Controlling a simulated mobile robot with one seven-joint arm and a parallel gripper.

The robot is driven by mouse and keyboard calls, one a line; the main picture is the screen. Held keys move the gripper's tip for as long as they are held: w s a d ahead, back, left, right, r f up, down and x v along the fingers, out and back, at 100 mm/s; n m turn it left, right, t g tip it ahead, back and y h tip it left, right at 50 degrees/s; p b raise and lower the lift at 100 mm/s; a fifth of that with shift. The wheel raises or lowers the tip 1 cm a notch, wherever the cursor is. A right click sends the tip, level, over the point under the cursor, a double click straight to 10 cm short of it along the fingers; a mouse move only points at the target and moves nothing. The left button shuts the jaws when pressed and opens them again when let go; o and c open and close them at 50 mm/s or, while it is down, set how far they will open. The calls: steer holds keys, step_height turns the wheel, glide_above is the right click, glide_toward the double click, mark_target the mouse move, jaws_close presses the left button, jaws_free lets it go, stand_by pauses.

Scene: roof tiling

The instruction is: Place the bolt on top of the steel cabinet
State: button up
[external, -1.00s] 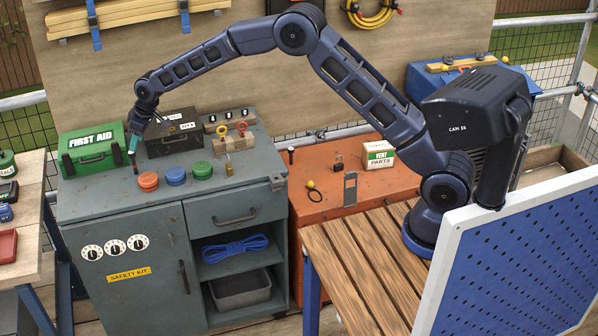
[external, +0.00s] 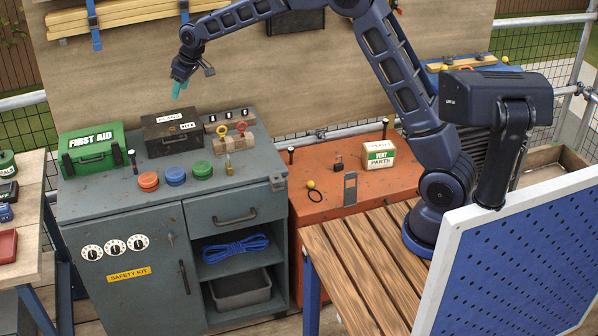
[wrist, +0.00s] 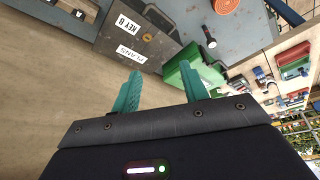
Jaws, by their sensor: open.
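A dark bolt (external: 132,159) stands upright on top of the grey steel cabinet (external: 100,200), between the green first aid box and the dark metal box. It also shows in the wrist view (wrist: 208,36), head toward the camera, with nothing touching it. My gripper (external: 180,88) is raised above and behind the dark box, well clear of the bolt. Its teal fingers are apart with nothing between them in the wrist view (wrist: 161,72).
The cabinet top also holds the first aid box (external: 90,148), the dark box (external: 170,132), orange, blue and green round knobs (external: 175,176), and a wooden block with a padlock. Similar dark bolts (external: 291,155) stand on the orange cabinet (external: 325,205) at right.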

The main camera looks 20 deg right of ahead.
steer(key=s+d+r+m+h, duration=0.1)
steer(key=s+d+r+m, duration=0.3)
steer(key=d, duration=0.8)
steer(key=s+d+r+n+t, duration=0.15)
steer(key=d+r, duration=0.45)
steer(key=d, duration=0.6)
steer(key=s+d+r+m+h, duration=0.15)
steer(key=s+d+r, duration=0.3)
steer(key=d, duration=0.75)
steer(key=s+d+r+m, duration=0.2)
steer(key=s+d+m, duration=0.1)
steer(key=s+d, duration=0.9)
steer(key=s+d+f+m, duration=0.1)
steer(key=s+d+f, duration=0.2)
steer(key=s+d, duration=0.2)
steer(key=s+d+f+m, duration=0.2)
steer(key=s+d, duration=0.3)
steer(key=s, duration=0.4)
steer(key=shift+s+d+f+m+h, duration=0.35)
steer(key=shift+f+h, duration=0.1)
steer(key=shift+f, duration=0.1)
steer(key=shift+o, duration=0.5)
